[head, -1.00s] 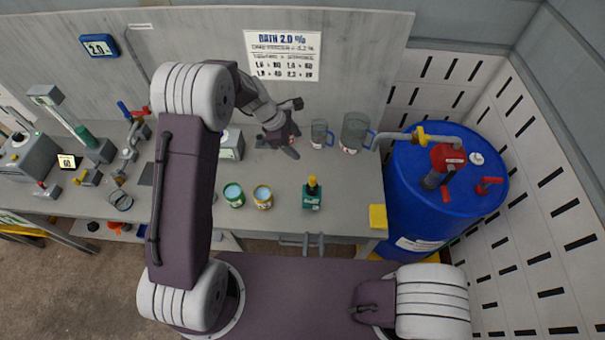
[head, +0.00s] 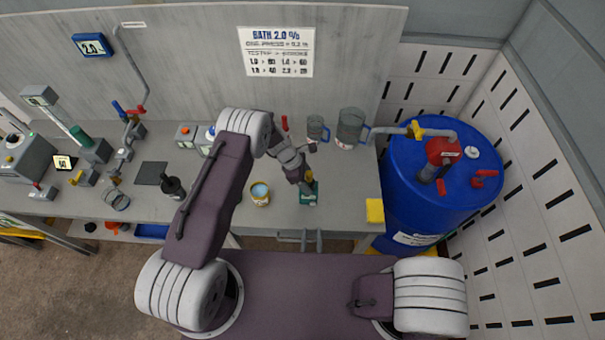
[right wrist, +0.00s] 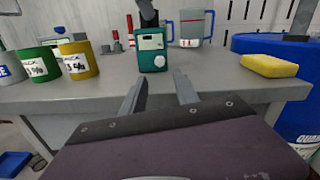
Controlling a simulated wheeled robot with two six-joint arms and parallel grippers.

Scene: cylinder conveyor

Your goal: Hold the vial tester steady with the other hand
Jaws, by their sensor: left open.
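My right gripper (right wrist: 160,88) is open and empty, in front of the counter edge and below the tester. In the head view its fingers (head: 312,240) point toward the tester, apart from it.
A yellow cup (head: 260,194) stands left of the tester, with a green cup (right wrist: 37,64) beside it. A yellow sponge (head: 375,210) lies at the right front corner. Two jugs (head: 351,128) stand behind. A blue drum (head: 440,205) is right of the counter.

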